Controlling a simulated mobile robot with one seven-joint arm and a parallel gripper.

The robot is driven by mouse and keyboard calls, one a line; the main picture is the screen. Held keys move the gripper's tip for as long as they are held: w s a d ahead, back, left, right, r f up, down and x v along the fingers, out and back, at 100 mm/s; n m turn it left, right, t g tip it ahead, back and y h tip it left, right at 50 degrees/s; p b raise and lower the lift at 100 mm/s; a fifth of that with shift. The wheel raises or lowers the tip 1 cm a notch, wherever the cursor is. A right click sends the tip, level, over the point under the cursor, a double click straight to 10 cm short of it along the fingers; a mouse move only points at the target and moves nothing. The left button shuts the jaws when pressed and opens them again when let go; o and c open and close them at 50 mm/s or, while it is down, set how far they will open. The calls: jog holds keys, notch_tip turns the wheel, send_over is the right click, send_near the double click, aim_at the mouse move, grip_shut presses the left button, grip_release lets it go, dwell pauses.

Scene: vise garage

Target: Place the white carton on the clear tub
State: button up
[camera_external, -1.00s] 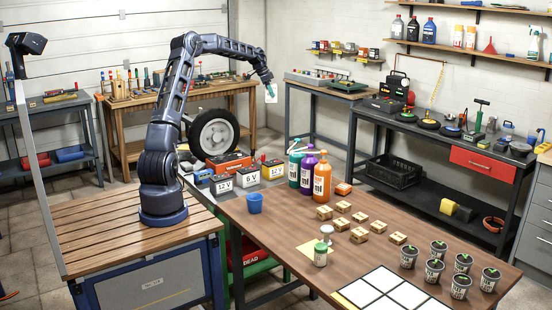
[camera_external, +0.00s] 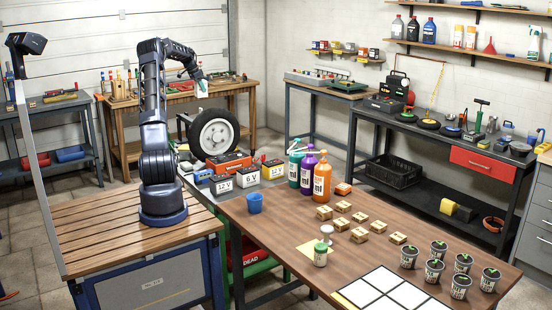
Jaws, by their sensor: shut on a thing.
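My gripper (camera_external: 199,79) is shut on the white carton (camera_external: 203,89), which hangs below the fingers. They are high in the air, in front of the wooden workbench at the back and above the tire in the picture. The carton is small in this view and partly covered by the fingers. I cannot pick out the clear tub for certain. A small jar with a green label (camera_external: 320,254) stands on the brown table (camera_external: 270,222), with a pale round-topped item (camera_external: 327,232) just behind it.
Small wooden boxes (camera_external: 360,235), white tiles (camera_external: 383,281) and dark plant pots (camera_external: 434,270) take up the right part. A tire (camera_external: 214,135) stands behind the batteries.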

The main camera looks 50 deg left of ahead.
jog(key=s+a+n, duration=0.1)
jog(key=s+a, duration=0.6)
jog(key=s, duration=0.2)
send_over(186, 147)
notch_tip(186, 147, down, 26)
jog(key=shift+d+f, duration=0.15)
jog(key=shift+f, duration=2.45)
jog(key=shift+f, duration=0.1)
jog(key=o, duration=1.2)
jog(key=v, duration=1.2)
jog(key=shift+d, duration=0.2)
jog(key=shift+w, duration=0.1)
